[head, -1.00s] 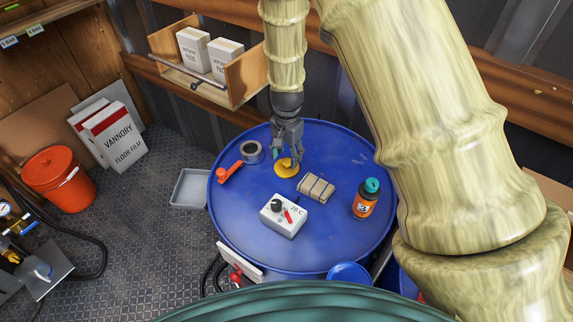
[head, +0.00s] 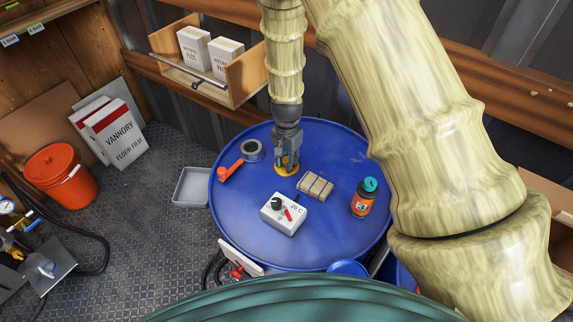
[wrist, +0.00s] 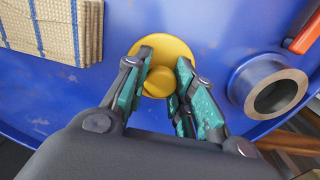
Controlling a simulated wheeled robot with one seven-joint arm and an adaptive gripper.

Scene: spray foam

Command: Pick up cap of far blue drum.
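The yellow round cap (head: 287,172) lies on the blue drum top (head: 245,208), toward its far side. In the wrist view the cap (wrist: 160,48) shows as a disc with a raised knob in its middle. My gripper (head: 287,165) points straight down over it. In the wrist view my gripper's fingers (wrist: 163,80) stand on either side of the knob, close against it, and appear shut on it. The cap seems to rest on the drum top. The fingers hide part of its rim.
A wooden shelf (head: 245,75) hangs behind.

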